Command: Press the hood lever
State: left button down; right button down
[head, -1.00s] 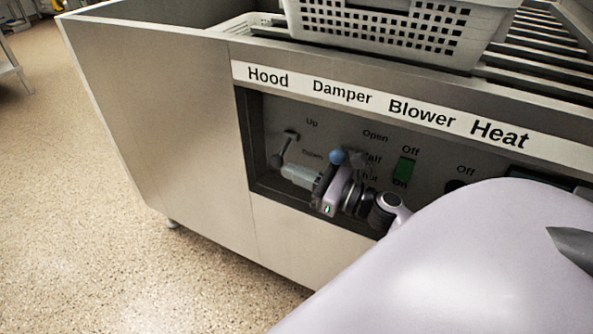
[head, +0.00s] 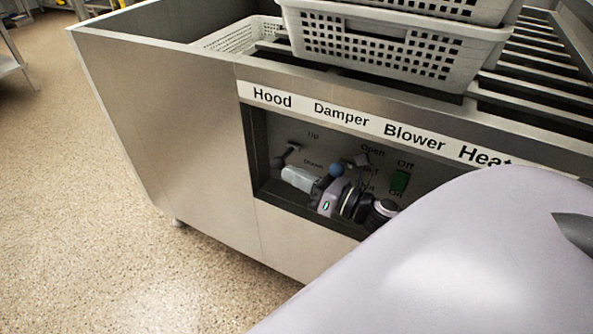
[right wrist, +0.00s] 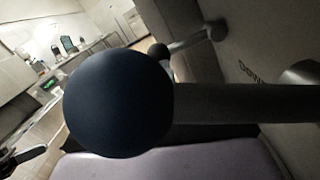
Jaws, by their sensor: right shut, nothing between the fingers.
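The hood lever (head: 289,153) is on the recessed panel under the "Hood" label, between "Up" and "Down", its knob end angled down to the left. My right gripper (head: 287,174) is shut and empty, its fingertips just below the lever's knob end; I cannot tell whether they touch. In the right wrist view a large dark blue ball, the damper lever's knob (right wrist: 118,105), fills the middle and hides the fingertips. Behind it shows what looks like the hood lever (right wrist: 190,43). My left gripper is not in view.
The damper knob (head: 336,170) stands out close beside my right gripper. The green blower switch (head: 399,181) is further right. A perforated basket (head: 385,50) stands on the rails above the panel. Open floor (head: 100,210) lies to the left.

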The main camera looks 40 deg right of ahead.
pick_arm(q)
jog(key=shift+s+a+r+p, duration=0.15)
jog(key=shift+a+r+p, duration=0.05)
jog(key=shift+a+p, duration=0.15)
pick_arm(e)
jog(key=shift+r+m, duration=0.35)
jog(key=shift+m, duration=0.05)
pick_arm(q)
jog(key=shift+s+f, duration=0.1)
pick_arm(e)
jog(key=shift+f, duration=0.1)
